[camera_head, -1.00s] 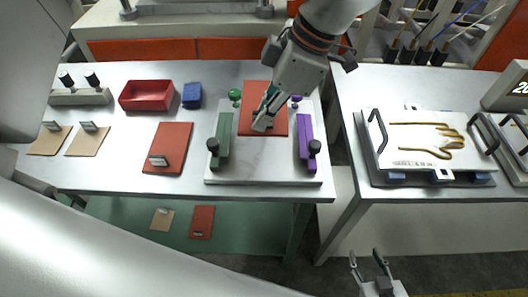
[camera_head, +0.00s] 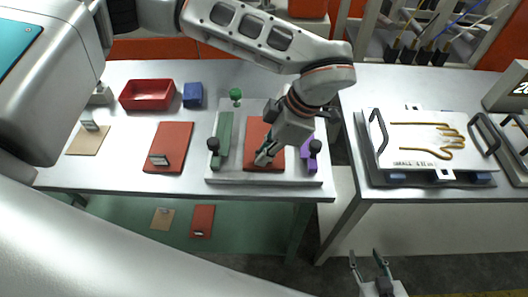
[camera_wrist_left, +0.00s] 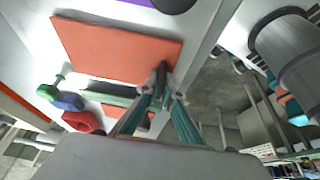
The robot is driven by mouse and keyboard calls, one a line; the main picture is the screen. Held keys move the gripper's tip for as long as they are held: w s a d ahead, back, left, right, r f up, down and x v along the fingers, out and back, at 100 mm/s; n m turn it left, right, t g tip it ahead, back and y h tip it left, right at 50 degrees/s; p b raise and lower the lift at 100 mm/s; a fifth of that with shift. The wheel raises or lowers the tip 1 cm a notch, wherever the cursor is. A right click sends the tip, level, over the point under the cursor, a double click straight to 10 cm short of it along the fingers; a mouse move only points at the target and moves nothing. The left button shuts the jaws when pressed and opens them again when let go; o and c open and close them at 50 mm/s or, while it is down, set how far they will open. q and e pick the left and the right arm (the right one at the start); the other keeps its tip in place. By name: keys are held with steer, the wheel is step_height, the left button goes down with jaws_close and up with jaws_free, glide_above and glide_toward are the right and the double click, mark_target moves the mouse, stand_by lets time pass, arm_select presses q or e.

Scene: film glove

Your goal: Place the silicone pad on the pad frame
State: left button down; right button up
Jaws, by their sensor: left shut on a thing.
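The orange-red silicone pad (camera_head: 257,132) is over the grey pad frame (camera_head: 215,177), between its green bar (camera_head: 225,133) and purple bar (camera_head: 308,152). I cannot tell whether it rests on the plate or hangs just above it. My left gripper (camera_head: 264,157) is shut on the pad's handle near its front edge. The wrist view also shows the pad (camera_wrist_left: 115,48) beside the fingertips (camera_wrist_left: 164,88). My arm hides the pad's far right part and some of the purple bar. My right gripper (camera_head: 369,266) is open and empty, low in front of the tables.
Another red pad (camera_head: 175,140) with a handle and a tan pad (camera_head: 88,138) lie left of the frame. A red tray (camera_head: 147,95) and blue block (camera_head: 193,95) stand behind. The right table holds a white plate with a glove outline (camera_head: 425,135).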

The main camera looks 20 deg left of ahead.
arm_select(q)
steer(key=c, duration=2.6)
jaws_free()
steer(key=shift+f, duration=0.15)
steer(key=shift+c, duration=0.2)
steer(key=o, duration=0.4)
steer(key=v, duration=1.2)
steer(key=shift+r, duration=0.2)
steer(key=shift+s, duration=0.1)
